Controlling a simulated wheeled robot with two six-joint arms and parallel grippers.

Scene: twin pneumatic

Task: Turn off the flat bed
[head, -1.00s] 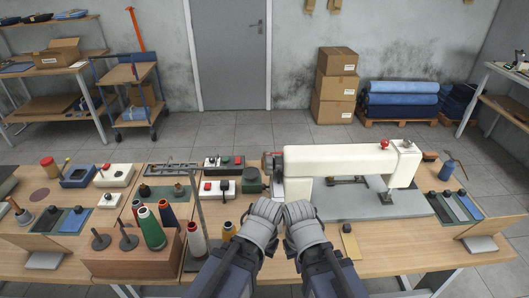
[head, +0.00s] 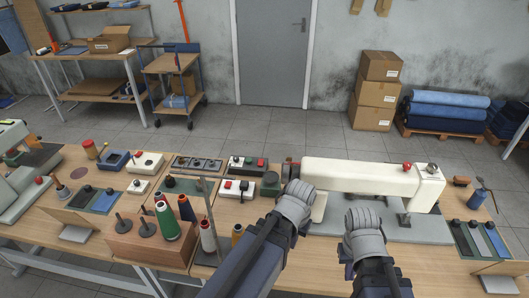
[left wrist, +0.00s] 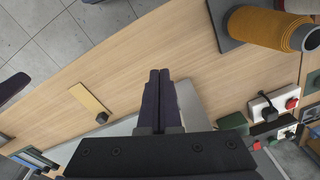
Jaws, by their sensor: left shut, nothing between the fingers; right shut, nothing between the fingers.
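The white flat bed sewing machine (head: 360,180) stands on its grey bed plate (head: 418,229) at right of the table. The boxes also show at right in the left wrist view (left wrist: 285,98). My left gripper (head: 299,190) is shut and empty, in front of the machine's left end; its closed fingers (left wrist: 158,95) point over bare wood. My right gripper (head: 362,220) is shut and empty, before the bed plate.
Thread cones (head: 167,222) and a wooden block (head: 150,244) stand left of my left arm. An orange spool (left wrist: 265,28) shows in the left wrist view. More white boxes (head: 148,161) sit further left. A yellow strip (left wrist: 90,98) lies on bare wood.

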